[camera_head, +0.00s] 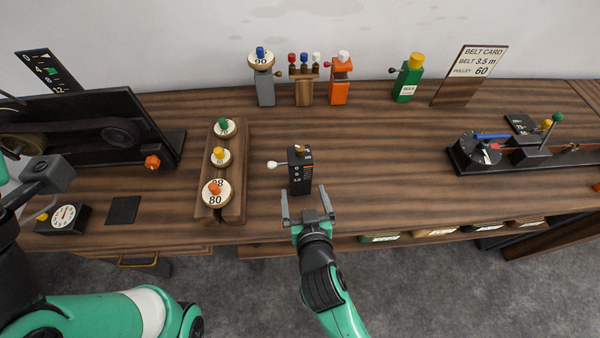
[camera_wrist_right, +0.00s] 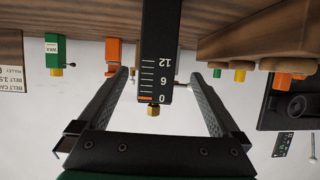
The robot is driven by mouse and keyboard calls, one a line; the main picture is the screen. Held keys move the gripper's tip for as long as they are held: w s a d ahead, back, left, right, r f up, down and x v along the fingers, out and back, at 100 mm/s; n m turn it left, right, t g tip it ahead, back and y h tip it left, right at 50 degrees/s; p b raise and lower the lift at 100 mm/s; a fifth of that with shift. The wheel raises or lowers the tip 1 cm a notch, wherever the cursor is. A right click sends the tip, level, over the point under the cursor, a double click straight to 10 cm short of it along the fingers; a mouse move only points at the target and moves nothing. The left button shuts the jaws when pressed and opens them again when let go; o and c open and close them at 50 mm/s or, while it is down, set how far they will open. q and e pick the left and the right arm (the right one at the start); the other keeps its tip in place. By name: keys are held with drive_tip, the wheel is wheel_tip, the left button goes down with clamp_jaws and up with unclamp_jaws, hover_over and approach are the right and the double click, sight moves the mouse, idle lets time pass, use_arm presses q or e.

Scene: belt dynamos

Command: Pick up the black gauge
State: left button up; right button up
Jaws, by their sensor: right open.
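The black gauge (camera_head: 301,172) stands upright on the wooden bench, with a brass knob on top and a white-tipped lever pointing left.
A wooden rack (camera_head: 235,190) of round pulleys stands left of the gauge. Grey, wooden, orange (camera_head: 340,85) and green (camera_head: 408,80) pieces and a belt card (camera_head: 470,75) line the back. A black device (camera_head: 520,150) is at right. Bench right of the gauge is clear.

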sight(300, 179)
drive_tip(key=b+x, duration=0.1)
drive_tip(key=x, duration=0.4)
drive_tip(key=b+x, duration=0.2)
drive_tip(key=x, duration=0.3)
drive_tip(key=shift+d, duration=0.25)
clamp_jaws()
use_arm(q)
wheel_tip(300, 179, down, 4)
drive_tip(key=shift+f, duration=0.25)
use_arm(e)
drive_tip(key=shift+r, duration=0.1)
